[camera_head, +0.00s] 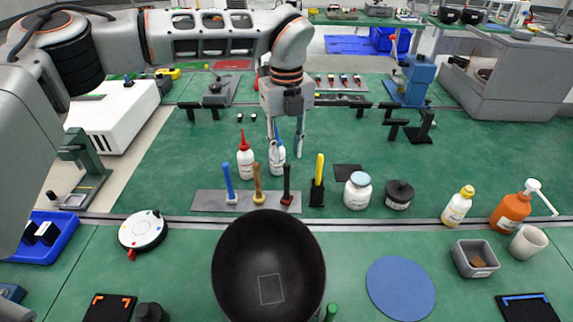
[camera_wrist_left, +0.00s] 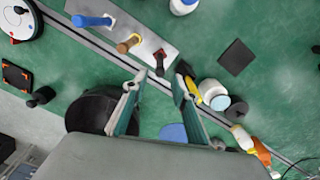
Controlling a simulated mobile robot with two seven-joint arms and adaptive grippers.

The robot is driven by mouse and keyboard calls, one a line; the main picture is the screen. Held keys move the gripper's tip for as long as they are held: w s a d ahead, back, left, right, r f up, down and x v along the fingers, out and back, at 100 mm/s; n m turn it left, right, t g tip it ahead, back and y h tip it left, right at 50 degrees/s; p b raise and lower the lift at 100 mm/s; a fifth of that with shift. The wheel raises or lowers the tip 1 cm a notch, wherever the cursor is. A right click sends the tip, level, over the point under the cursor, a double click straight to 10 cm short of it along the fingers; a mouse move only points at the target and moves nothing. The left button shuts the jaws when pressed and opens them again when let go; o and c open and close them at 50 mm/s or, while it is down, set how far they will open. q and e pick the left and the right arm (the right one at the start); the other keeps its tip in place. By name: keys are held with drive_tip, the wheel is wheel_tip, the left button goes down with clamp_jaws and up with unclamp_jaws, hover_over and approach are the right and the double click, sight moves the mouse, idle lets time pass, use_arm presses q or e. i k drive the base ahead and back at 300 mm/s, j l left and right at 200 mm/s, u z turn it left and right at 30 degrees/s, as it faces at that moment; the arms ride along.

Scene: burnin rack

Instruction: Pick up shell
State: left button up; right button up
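No object in view is clearly marked as the shell, so I cannot tell which one it is. My left gripper (camera_head: 287,148) hangs down over the green table, behind the row of tools and close to two white bottles with red and blue tips. In the left wrist view its two fingers (camera_wrist_left: 154,88) are apart with nothing between them. A large black bowl-shaped thing (camera_head: 268,262) is at the front centre and also shows in the left wrist view (camera_wrist_left: 88,112). A black piece with orange corner marks (camera_head: 108,308) lies at the front left. My right gripper is in neither view.
A grey tool strip (camera_head: 210,203) holds upright blue, brown and dark handles. A white jar (camera_head: 357,190), a black-lidded jar (camera_head: 398,194) and an orange pump bottle (camera_head: 511,210) stand to the right. A blue disc (camera_head: 400,288) lies at front right. The green table behind the jars is mostly clear.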

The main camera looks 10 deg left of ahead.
sight(267, 266)
drive_tip(key=k, duration=1.5)
